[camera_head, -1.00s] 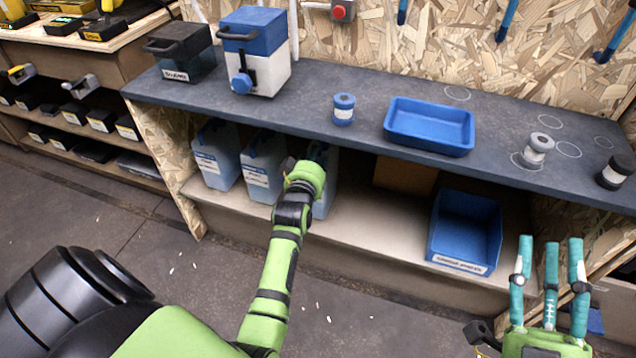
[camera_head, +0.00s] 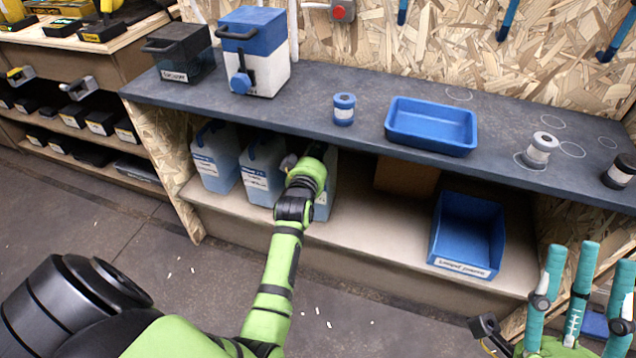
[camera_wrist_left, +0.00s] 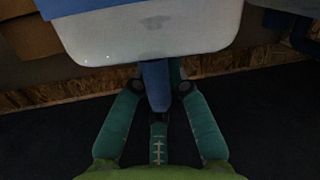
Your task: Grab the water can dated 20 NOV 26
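Three translucent water cans with blue tops stand on the lower shelf: the left can (camera_head: 215,160), the middle can (camera_head: 260,172) and the right can (camera_head: 325,185). Labels show on them, but I cannot read any date. My left gripper (camera_head: 304,172) is at the right can and covers much of it. In the left wrist view, the fingers of my left gripper (camera_wrist_left: 158,95) reach around a blue handle-like part (camera_wrist_left: 155,82) beside a pale can body (camera_wrist_left: 150,35). Whether they are clamped is unclear. My right gripper (camera_head: 580,290) is empty, fingers spread, at lower right.
The dark worktop (camera_head: 290,110) overhangs the shelf (camera_head: 370,225) closely above my left gripper. A blue bin (camera_head: 465,235) stands on the shelf to the right. A blue tray (camera_head: 430,125) and several spools lie on the worktop.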

